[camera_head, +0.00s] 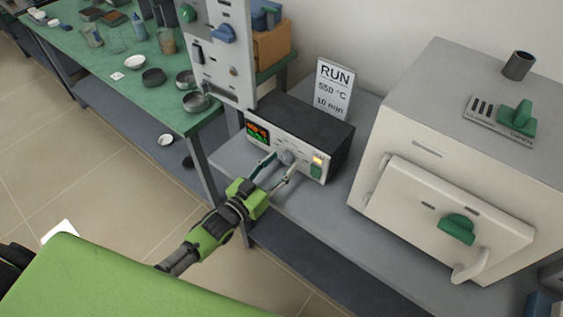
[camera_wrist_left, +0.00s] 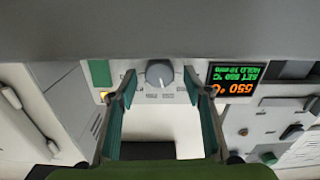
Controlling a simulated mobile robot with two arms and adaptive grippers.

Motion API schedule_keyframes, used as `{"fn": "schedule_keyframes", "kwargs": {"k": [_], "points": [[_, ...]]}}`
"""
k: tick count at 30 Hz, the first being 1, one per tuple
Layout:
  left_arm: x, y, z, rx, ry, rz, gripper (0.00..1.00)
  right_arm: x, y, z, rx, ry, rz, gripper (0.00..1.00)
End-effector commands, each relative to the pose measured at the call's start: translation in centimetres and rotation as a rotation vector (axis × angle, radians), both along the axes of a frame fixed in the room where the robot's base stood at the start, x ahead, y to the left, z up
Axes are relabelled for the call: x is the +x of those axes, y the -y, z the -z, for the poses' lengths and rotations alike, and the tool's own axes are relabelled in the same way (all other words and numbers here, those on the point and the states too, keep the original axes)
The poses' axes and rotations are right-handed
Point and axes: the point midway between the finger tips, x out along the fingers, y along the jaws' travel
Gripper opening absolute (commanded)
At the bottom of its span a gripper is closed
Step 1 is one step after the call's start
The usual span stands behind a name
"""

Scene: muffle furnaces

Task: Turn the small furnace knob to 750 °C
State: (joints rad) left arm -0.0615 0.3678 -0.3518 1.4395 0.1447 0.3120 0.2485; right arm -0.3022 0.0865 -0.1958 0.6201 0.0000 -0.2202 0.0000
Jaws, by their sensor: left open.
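The small furnace controller (camera_head: 300,135) is a dark box with a pale front panel on the grey bench. Its round grey knob (camera_head: 286,157) sits mid-panel, and the knob also shows in the left wrist view (camera_wrist_left: 159,73). My left gripper (camera_head: 280,166) is open at the panel, with one finger on each side of the knob. In the left wrist view gaps show between the knob and both fingers (camera_wrist_left: 159,85). The lit display (camera_wrist_left: 235,79) is upside down there; its orange figures seem to read 550 °C. My right gripper is not in view.
A sign (camera_head: 334,90) behind the controller reads RUN, a temperature that looks like 550 °C, and 10 min. A large cream furnace (camera_head: 440,200) stands to the right. A grey panel (camera_head: 222,60) rises at left, beside a green table (camera_head: 120,85) with dishes.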

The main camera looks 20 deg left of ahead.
Motion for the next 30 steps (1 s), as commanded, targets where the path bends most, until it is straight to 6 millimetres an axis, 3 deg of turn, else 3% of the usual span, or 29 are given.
{"fn": "schedule_keyframes", "kwargs": {"k": [11,16,30], "points": [[0.6,0.3,0.0,0.0,-0.001,0.001,0.45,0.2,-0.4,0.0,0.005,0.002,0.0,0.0],[0.6,0.3,0.0,0.0,0.0,0.001,0.07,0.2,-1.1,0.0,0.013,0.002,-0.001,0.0],[0.6,0.2,0.0,0.083,0.03,0.0,0.07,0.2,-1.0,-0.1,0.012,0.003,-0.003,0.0]]}}
